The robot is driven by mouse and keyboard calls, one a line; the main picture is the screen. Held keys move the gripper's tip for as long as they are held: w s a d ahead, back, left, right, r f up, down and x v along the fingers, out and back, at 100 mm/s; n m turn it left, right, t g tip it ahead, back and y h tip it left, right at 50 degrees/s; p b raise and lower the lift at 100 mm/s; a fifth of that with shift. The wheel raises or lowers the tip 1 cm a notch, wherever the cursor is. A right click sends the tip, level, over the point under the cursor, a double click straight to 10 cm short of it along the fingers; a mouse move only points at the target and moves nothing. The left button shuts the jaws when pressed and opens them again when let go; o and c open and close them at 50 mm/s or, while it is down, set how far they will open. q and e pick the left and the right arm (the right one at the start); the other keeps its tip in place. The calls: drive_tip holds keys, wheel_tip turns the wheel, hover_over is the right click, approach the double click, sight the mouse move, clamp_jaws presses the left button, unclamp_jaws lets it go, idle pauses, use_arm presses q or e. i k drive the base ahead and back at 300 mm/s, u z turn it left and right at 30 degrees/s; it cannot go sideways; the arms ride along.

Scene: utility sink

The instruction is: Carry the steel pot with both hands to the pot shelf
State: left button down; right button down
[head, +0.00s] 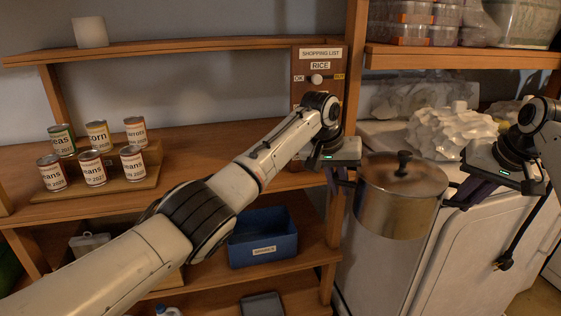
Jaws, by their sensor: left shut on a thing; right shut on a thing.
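The steel pot (400,211) with a dark-knobbed lid (403,174) is upright at the right of the middle in the head view. My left gripper (345,178) is at the pot's left side, shut on it. My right gripper (459,197) is at the pot's right side, shut on it. The handles are mostly hidden by the fingers. The pot is in front of the white machines, beside the wooden shelf unit (205,134). I cannot tell which board is the pot shelf, or whether the pot's base touches anything.
Several labelled cans (92,167) stand on a stepped rack at the left. A blue bin (262,238) sits on a lower board. A shopping-list board (318,66) is on the shelf post. Crumpled white cloth (450,131) lies on the machine top. The middle board has bare room.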

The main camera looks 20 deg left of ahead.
sight(214, 164)
drive_tip(key=u, duration=1.2)
drive_tip(key=i, duration=1)
